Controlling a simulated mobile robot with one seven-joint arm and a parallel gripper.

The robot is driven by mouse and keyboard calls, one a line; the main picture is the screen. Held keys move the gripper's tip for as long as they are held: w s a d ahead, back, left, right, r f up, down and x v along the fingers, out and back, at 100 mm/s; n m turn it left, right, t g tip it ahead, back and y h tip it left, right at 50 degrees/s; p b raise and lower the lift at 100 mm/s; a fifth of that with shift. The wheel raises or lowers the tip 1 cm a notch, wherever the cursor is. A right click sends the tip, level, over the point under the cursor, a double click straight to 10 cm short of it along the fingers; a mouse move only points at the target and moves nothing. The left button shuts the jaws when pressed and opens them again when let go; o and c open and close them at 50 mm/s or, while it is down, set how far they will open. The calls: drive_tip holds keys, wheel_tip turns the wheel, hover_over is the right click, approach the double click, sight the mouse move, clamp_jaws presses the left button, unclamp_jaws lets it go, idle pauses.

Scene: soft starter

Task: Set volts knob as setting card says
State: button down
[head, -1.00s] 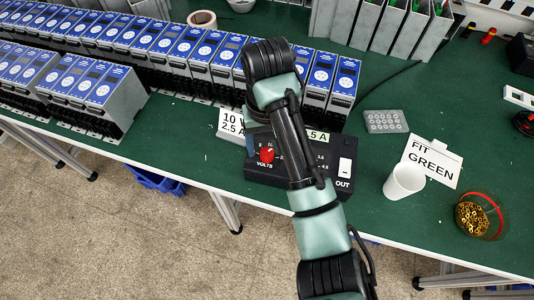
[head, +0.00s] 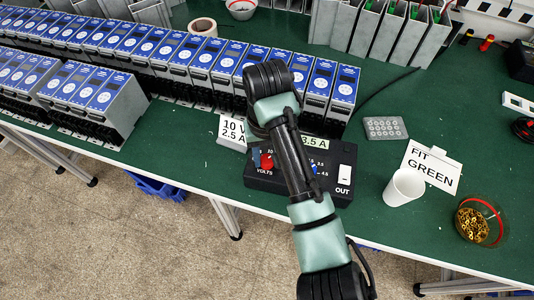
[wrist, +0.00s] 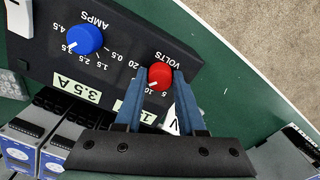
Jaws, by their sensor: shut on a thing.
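The red VOLTS knob (wrist: 160,76) is on the black power supply box (head: 262,181). The two blue fingers of my gripper (wrist: 159,82) are shut on it, one on each side. The knob's white mark points down-left in the wrist view, near the printed 5 and 10; the exact setting is hard to read. The setting card (head: 232,130) reads 10 V, 2.5 A and stands behind the box. The blue AMPS knob (wrist: 85,39) is beside the red one, and its label reads 3.5 A (wrist: 77,89). The volts readout is mostly hidden by my fingers.
A white cup (head: 404,188), a FIT GREEN card (head: 433,167), a bowl of brass parts (head: 478,222) and a grey pad (head: 385,128) are to the right. Rows of blue-fronted units (head: 190,50) stand behind. The table's front edge is close to the box.

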sight(268, 159)
drive_tip(key=shift+r+n+p, duration=0.1)
drive_tip(key=shift+n+p, duration=0.2)
drive_tip(key=n+p, duration=0.1)
drive_tip(key=n, duration=0.1)
drive_tip(key=shift+n+p, duration=0.3)
drive_tip(key=shift+n, duration=0.1)
drive_tip(key=shift+n+p, duration=1.05)
drive_tip(key=shift+n, duration=1.15)
drive_tip(key=c, duration=0.5)
unclamp_jaws()
wheel_tip(268, 159, up, 13)
drive_tip(key=p, duration=0.5)
